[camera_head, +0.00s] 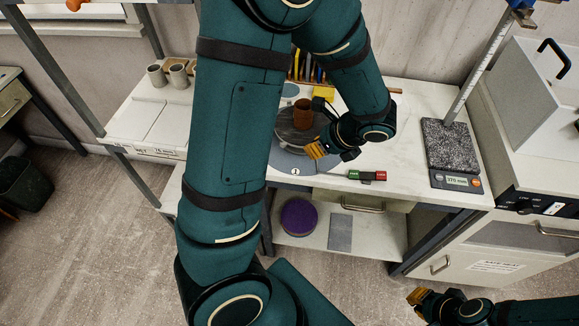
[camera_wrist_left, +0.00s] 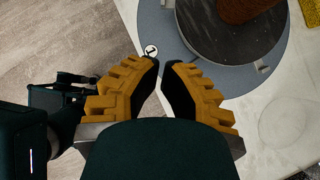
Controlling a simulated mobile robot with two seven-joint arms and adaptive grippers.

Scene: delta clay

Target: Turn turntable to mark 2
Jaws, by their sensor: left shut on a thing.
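The turntable (camera_head: 290,138) has a dark round wheel on a wider blue-grey base disc (camera_head: 283,160). It also shows in the left wrist view (camera_wrist_left: 233,45). A brown clay pot (camera_head: 302,115) stands on the wheel. A round white mark (camera_head: 295,171), seemingly a 1, is on the disc's front edge. A small metal lug (camera_wrist_left: 262,68) sticks out at the wheel's rim. My left gripper (camera_head: 318,149) is at the turntable's right front, its fingertips close together. What is between them is hidden. My right gripper (camera_head: 420,297) is low at the right, away from the table; its jaw gap is unclear.
A green and red block (camera_head: 367,175) lies near the table's front edge. Cups (camera_head: 157,75) stand at the left. A yellow block (camera_head: 323,92) is behind the turntable. A purple disc (camera_head: 299,217) lies on the lower shelf.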

